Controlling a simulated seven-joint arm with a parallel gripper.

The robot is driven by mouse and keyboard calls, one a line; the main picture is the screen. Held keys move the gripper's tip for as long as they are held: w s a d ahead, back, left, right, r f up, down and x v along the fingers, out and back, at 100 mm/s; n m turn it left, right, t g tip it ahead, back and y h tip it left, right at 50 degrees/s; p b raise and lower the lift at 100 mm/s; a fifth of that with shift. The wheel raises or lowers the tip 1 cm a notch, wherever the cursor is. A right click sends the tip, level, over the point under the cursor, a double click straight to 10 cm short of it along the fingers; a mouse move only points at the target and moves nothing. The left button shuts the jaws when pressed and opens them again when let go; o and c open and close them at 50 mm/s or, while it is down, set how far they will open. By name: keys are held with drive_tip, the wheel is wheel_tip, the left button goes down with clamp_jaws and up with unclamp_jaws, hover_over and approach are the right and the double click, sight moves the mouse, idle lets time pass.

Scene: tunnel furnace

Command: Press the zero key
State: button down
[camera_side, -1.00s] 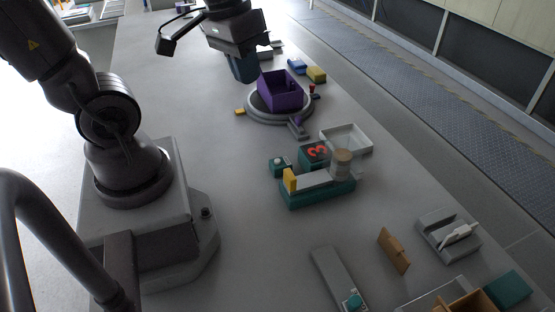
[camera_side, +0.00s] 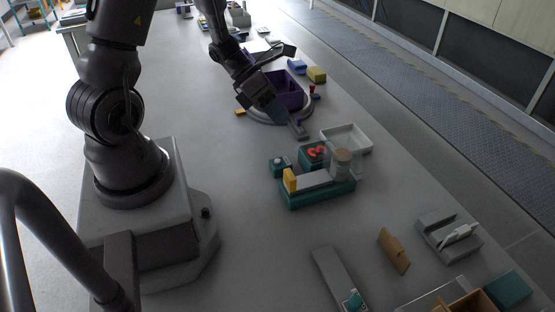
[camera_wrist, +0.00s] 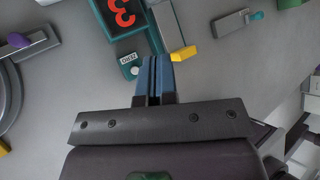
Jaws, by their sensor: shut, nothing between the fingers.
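The zero key is a small teal block (camera_side: 280,167) with a pale round button, at the left of the scale in the side view. In the wrist view its block (camera_wrist: 129,66) carries a white label, upside down, and a pale button, just left of the fingertips. The teal display (camera_side: 314,155) shows a red 3; it also shows in the wrist view (camera_wrist: 122,14). My gripper (camera_side: 286,119) is shut and empty, tilted, beside the purple bin and apart from the key. Its blue fingers lie together in the wrist view (camera_wrist: 153,60).
The scale's teal base (camera_side: 317,196) carries a grey bar, a yellow block (camera_side: 290,180) and a tan-lidded jar (camera_side: 342,162). A purple bin (camera_side: 291,97) stands on a round turntable behind. A white tray (camera_side: 346,138) lies to the right. Bench left of the key is clear.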

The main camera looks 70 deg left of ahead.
sight(277, 159)
idle(0.4)
drive_tip(key=shift+f, duration=4.4)
drive_tip(key=shift+f, duration=0.15)
drive_tip(key=shift+f, duration=0.3)
drive_tip(key=shift+f, duration=0.4)
drive_tip(key=shift+r, duration=0.85)
drive_tip(key=shift+r, duration=0.1)
